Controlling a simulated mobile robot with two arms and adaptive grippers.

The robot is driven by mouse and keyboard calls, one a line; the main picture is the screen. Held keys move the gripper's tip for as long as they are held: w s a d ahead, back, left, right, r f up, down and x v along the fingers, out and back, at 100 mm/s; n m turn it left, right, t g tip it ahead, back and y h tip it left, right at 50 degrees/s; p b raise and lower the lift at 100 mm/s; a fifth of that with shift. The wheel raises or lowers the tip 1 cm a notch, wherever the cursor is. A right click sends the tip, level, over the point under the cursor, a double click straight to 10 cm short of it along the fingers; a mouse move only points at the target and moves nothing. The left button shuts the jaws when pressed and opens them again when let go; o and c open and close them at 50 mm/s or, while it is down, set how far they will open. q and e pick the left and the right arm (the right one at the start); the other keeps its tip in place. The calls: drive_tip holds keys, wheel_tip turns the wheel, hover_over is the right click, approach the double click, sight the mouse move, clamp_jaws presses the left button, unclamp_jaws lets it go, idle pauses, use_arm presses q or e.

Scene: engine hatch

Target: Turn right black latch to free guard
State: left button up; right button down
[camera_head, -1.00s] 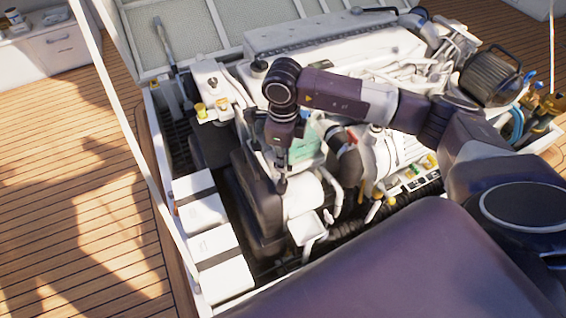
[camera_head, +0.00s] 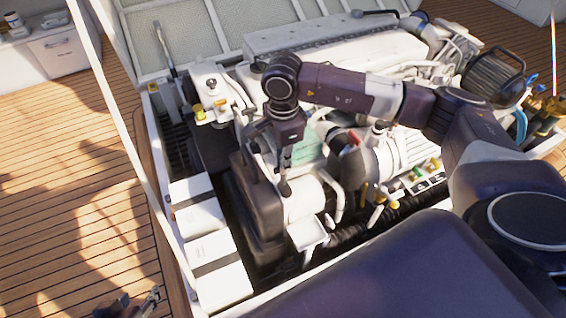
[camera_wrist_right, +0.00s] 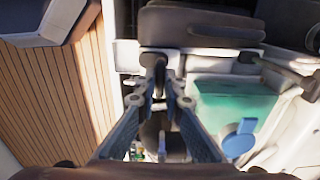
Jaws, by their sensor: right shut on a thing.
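A dark, rounded guard (camera_head: 254,205) covers the near end of the engine in the head view. It also fills the top of the right wrist view (camera_wrist_right: 195,27). My right gripper (camera_head: 285,188) reaches down from above at the guard's right edge. In the right wrist view its two fingers (camera_wrist_right: 160,92) close around a small black latch (camera_wrist_right: 154,62) just below the guard. The fingers hide part of the latch, so its exact angle is unclear. My left gripper (camera_head: 152,300) shows only partly at the bottom left of the head view, over the deck, away from the engine.
The white engine (camera_head: 340,45) lies in an open hatch with a white rim. Two white strapped boxes (camera_head: 214,268) sit along its left side. A green tank (camera_wrist_right: 232,105) with a blue cap (camera_wrist_right: 238,138) is beside the right gripper. Open wooden deck (camera_head: 70,215) lies left.

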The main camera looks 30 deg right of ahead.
idle(0.3)
drive_tip(key=c, duration=2)
unclamp_jaws()
drive_tip(key=shift+c, duration=0.2)
drive_tip(key=shift+r, duration=0.1)
wheel_tip(320, 180, up, 12)
drive_tip(key=shift+a, duration=0.1)
